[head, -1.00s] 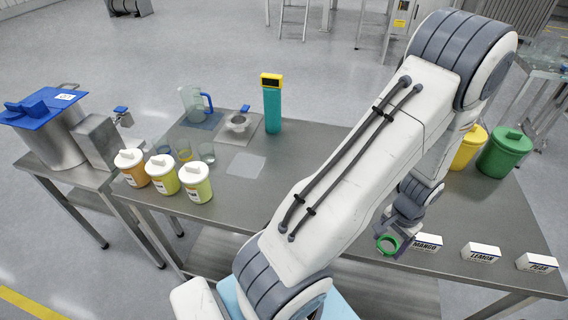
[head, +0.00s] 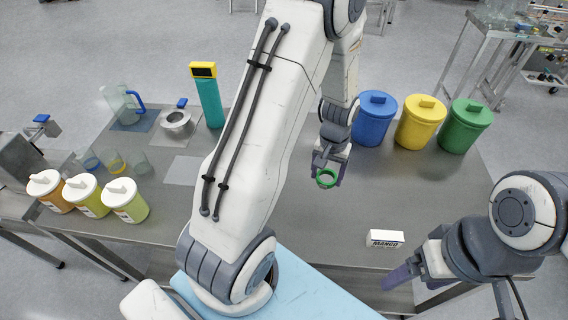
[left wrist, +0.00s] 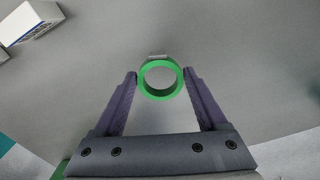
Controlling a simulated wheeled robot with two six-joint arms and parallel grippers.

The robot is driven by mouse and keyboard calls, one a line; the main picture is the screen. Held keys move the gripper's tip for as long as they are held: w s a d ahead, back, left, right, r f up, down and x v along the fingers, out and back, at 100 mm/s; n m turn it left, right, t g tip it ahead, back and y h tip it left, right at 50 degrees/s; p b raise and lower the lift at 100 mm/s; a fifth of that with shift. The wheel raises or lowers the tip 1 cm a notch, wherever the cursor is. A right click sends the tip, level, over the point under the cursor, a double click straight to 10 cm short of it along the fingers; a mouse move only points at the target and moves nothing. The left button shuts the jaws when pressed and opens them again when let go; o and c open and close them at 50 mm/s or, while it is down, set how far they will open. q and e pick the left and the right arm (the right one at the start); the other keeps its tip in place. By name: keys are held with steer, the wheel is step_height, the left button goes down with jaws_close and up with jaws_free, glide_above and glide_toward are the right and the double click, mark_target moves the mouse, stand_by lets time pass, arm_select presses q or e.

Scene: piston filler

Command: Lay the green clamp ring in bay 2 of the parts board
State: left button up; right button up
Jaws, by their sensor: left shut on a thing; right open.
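The green clamp ring (head: 327,179) is in my left gripper (head: 328,176), over the middle of the steel table. In the left wrist view the ring (left wrist: 160,94) sits between the tips of the two dark fingers (left wrist: 160,82), its round opening facing the camera. My right gripper (head: 402,274) is open near the table's front edge at the lower right, apart from the ring, with no thing seen in it. I cannot make out the parts board or its bay 2; my left arm covers much of the table's middle.
A white box marked MANGO (head: 385,238) stands near the front edge; it also shows in the left wrist view (left wrist: 32,20). Blue (head: 374,118), yellow (head: 420,122) and green (head: 465,126) bins stand at the back right. Lidded tubs (head: 124,201) are at the left. Table between ring and bins is clear.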

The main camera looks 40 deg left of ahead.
arm_select(q)
steer(key=w+a+r+n, duration=0.1)
steer(key=a+r+n, duration=0.2)
steer(key=a, duration=0.2)
steer(key=s+a+f, duration=0.1)
steer(key=a+f, duration=0.1)
steer(key=a, duration=0.1)
steer(key=s+a+f+p, duration=0.1)
steer(key=a+f, duration=0.1)
steer(key=a, duration=0.2)
steer(key=s+a+f, duration=0.1)
steer(key=a+f, duration=0.1)
steer(key=a, duration=0.1)
steer(key=shift+a+f+p, duration=0.15)
steer(key=shift+p, duration=0.2)
step_height(320, 180, down, 4)
steer(key=shift+s+a+r+p, duration=0.1)
steer(key=shift+r+p, duration=0.1)
steer(key=shift+p, duration=0.35)
steer(key=shift+f, duration=0.25)
arm_select(e)
steer(key=shift+w+d+r, duration=0.1)
steer(key=shift+d+r, duration=0.1)
steer(key=shift+r, duration=0.7)
arm_select(q)
steer(key=shift+f, duration=0.2)
steer(key=o, duration=1.4)
steer(key=shift+c, duration=0.2)
arm_select(e)
steer(key=shift+f, duration=0.1)
